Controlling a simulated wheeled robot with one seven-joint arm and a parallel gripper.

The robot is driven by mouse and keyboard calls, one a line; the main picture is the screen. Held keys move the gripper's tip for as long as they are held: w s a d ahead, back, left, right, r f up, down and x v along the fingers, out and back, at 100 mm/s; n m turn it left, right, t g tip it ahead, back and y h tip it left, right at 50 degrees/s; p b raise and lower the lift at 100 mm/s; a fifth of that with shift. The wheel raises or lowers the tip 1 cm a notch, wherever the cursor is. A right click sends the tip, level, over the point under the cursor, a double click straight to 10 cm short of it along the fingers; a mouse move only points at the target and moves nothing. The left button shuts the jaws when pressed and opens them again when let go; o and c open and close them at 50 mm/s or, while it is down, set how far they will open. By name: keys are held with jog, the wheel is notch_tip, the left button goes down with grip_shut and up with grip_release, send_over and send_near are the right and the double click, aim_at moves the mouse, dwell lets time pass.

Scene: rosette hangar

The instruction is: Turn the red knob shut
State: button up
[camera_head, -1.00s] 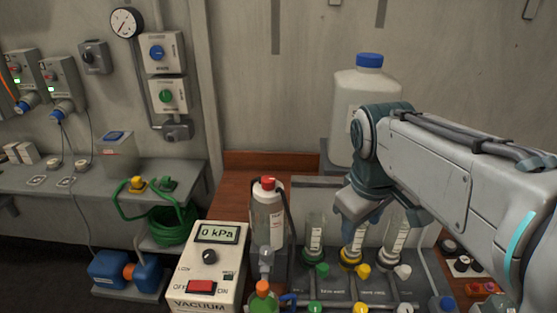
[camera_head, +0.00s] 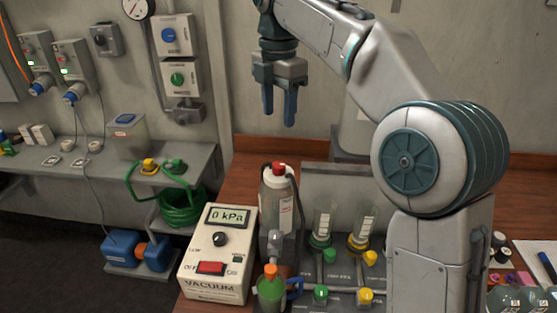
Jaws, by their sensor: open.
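I cannot make out a red knob for certain in the head view. A red cap (camera_head: 278,168) tops the grey-white bottle (camera_head: 277,210) at the middle of the bench. A red rocker switch (camera_head: 211,268) sits on the front of the white vacuum box (camera_head: 216,288), which reads 0 kPa and has a black knob (camera_head: 219,239). Green (camera_head: 320,291) and yellow (camera_head: 366,296) knobs sit on the rack right of the bottle. My gripper (camera_head: 279,112) is open and empty, pointing down in front of the wall, above the bottle in the picture. My arm hides part of the rack's right side.
Two glass tubes (camera_head: 323,222) stand in the rack. A green vessel with an orange cap (camera_head: 270,285) is in front. A side shelf (camera_head: 206,158) at left holds green hose (camera_head: 181,207). Wall boxes carry a blue knob (camera_head: 169,35) and a green knob (camera_head: 178,79).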

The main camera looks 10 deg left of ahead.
aim_at(279, 164)
notch_tip(279, 164, down, 13)
jog(key=shift+f+b, duration=0.1)
jog(key=shift+b, duration=0.45)
jog(key=c, duration=1)
